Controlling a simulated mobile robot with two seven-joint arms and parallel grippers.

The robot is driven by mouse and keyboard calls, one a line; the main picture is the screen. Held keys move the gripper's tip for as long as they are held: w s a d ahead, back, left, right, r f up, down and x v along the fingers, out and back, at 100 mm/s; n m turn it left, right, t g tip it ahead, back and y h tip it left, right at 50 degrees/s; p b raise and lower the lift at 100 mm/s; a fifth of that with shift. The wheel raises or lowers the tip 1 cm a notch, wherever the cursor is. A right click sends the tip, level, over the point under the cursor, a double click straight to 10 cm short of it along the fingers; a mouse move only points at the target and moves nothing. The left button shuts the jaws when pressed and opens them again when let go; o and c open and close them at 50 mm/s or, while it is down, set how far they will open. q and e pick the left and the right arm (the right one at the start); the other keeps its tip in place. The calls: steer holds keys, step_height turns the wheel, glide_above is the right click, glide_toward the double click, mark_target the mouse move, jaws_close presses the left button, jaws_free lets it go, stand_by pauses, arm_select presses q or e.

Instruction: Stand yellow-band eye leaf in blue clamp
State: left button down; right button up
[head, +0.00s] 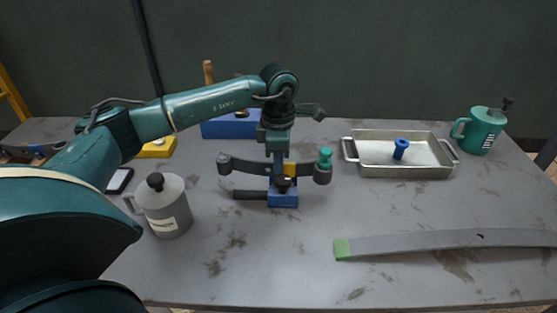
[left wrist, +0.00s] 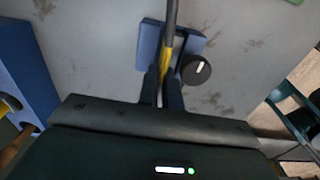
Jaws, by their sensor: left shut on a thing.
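The yellow-band eye leaf is a dark curved strip (head: 245,167) with a rolled eye at each end and a yellow band (head: 289,170) at its middle. A teal bush (head: 325,158) shows at its right eye. My left gripper (head: 280,165) points down and is shut on the leaf at the band, which also shows between the fingers in the left wrist view (left wrist: 166,62). The blue clamp (head: 284,199) with its black knob (left wrist: 196,69) is directly below. The leaf is on edge, lined up over the clamp; I cannot tell whether it is seated. My right gripper is not in view.
A green-band leaf (head: 430,242) lies at front right. A metal tray (head: 400,171) holds a blue bush (head: 400,148). The front middle is clear.

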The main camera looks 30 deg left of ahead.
arm_select(q)
steer(key=shift+w+f+b, duration=0.1)
steer(key=shift+f+b, duration=0.7)
steer(key=shift+f, duration=0.3)
stand_by(1.6)
steer(key=shift+r, duration=0.35)
steer(key=shift+r+p, duration=0.45)
steer(key=shift+p, duration=0.1)
stand_by(0.3)
steer(key=shift+r, duration=0.35)
steer(key=shift+f+b, duration=0.8)
steer(key=shift+f, duration=0.55)
stand_by(1.3)
steer(key=shift+r+p, duration=0.6)
steer(key=shift+r, duration=0.25)
